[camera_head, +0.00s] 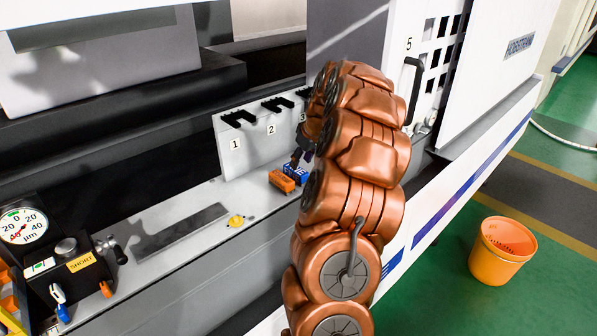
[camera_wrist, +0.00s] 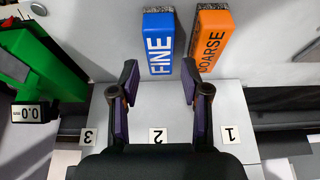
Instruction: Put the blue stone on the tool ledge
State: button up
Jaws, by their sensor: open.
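The blue stone (camera_head: 297,171), marked FINE in the wrist view (camera_wrist: 158,48), lies on the long grey ledge (camera_head: 205,262) below the numbered holder panel. The orange stone (camera_head: 281,181), marked COARSE in the wrist view (camera_wrist: 212,42), lies close beside it. My gripper (camera_wrist: 158,75) is open and empty. Its two dark fingers point toward the blue stone, with the tips to either side of its near end and apart from it. In the head view my arm hides part of the gripper (camera_head: 303,154). I cannot tell whether the grey ledge is the tool ledge.
Black holders stand on the panel (camera_head: 232,158) behind the stones. A flat grey plate (camera_head: 180,231) and a yellow round piece (camera_head: 236,221) lie left on the ledge. A dial gauge (camera_head: 23,226) stands far left. An orange bucket (camera_head: 502,250) is on the floor. A green device (camera_wrist: 40,60) is left in the wrist view.

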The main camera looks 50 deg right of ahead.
jog(key=b+v, duration=0.1)
jog(key=v, duration=0.5)
jog(key=s+a+n+g+y, duration=0.1)
jog(key=s+a+g, duration=0.1)
jog(key=a, duration=1.4)
jog(key=s+a+n+g+y, duration=0.1)
jog(key=s+a, duration=0.1)
jog(key=a, duration=1.4)
jog(key=s+a+f+g, duration=0.1)
jog(key=s+a, duration=0.3)
jog(key=s, duration=0.4)
jog(key=s+a+f+g+h, duration=0.1)
jog(key=s+a+f, duration=0.2)
jog(key=s, duration=0.4)
jog(key=s+a+f+g, duration=0.1)
jog(key=s+a+f, duration=0.1)
jog(key=s+a, duration=0.3)
jog(key=s, duration=0.3)
jog(key=shift+s+m, duration=0.4)
